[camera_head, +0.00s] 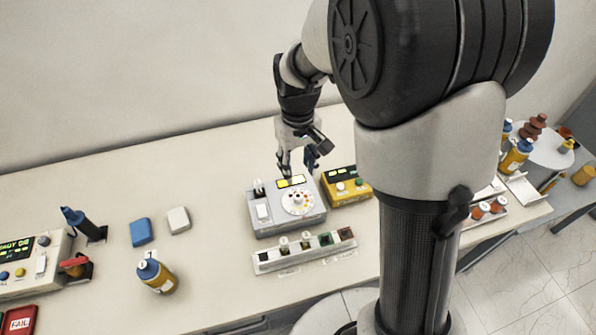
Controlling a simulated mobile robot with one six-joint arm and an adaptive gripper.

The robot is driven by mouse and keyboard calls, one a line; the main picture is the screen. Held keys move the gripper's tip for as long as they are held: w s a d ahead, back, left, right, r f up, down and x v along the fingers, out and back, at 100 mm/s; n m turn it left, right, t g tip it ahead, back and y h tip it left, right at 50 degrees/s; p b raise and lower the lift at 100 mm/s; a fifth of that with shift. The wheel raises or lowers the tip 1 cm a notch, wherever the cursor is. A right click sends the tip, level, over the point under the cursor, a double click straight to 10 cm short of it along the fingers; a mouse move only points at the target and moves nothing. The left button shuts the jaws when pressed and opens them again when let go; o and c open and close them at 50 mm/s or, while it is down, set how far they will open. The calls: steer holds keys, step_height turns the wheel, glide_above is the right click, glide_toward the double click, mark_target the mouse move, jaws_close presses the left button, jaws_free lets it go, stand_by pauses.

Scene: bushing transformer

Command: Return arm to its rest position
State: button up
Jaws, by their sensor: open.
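My arm reaches from the right foreground over the bench, bent down at the wrist. My gripper (299,166) is open and appears empty, with its fingers pointing down just above or behind the grey device (275,222). The device has a white round dial and a small yellow display. I cannot tell whether the fingertips touch it. My large arm link and column hide part of the bench on the right.
A yellow meter (345,187) stands close right of the grey device. A white rack (305,250) with several small parts lies in front. A blue block (142,232), a white block (179,220) and a blue-capped bottle (157,276) stand left. The back left bench is clear.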

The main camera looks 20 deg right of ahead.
steer(key=shift+r, duration=0.1)
stand_by(0.4)
steer(key=s+r+t+b, duration=0.1)
steer(key=s+r, duration=0.2)
steer(key=s, duration=0.4)
steer(key=s+r+m+t+b, duration=0.1)
steer(key=s+r+t, duration=0.1)
steer(key=s, duration=0.5)
steer(key=s+r+t+b, duration=0.1)
steer(key=s+r, duration=0.4)
steer(key=s, duration=0.2)
steer(key=shift+s+m+t+b, duration=0.25)
steer(key=shift+m+t+b, duration=0.05)
steer(key=shift+m, duration=0.1)
steer(key=shift+w+r, duration=0.1)
steer(key=shift+r, duration=0.05)
